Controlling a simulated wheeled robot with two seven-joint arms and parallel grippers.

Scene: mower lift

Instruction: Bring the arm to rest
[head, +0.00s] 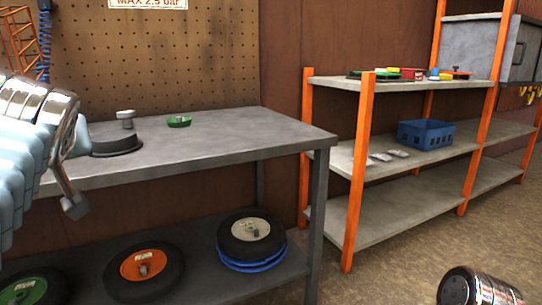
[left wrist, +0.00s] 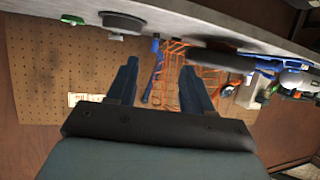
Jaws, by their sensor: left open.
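My left arm (head: 28,135) comes in at the left edge of the head view, in front of the left end of the grey workbench (head: 230,140). In the left wrist view my left gripper (left wrist: 159,66) is open, its two dark fingers well apart with nothing between them. Beyond the fingers are a pegboard (left wrist: 50,75) and an orange wire rack (left wrist: 180,75), seen upside down. The fingers touch nothing that I can see. My right gripper is not in view.
A dark round part (head: 117,143) and a green part (head: 179,121) lie on the bench top. Wheels, one with an orange hub (head: 140,266), lie on the lower shelf. An orange-post shelf unit (head: 362,170) with a blue crate (head: 426,134) stands right.

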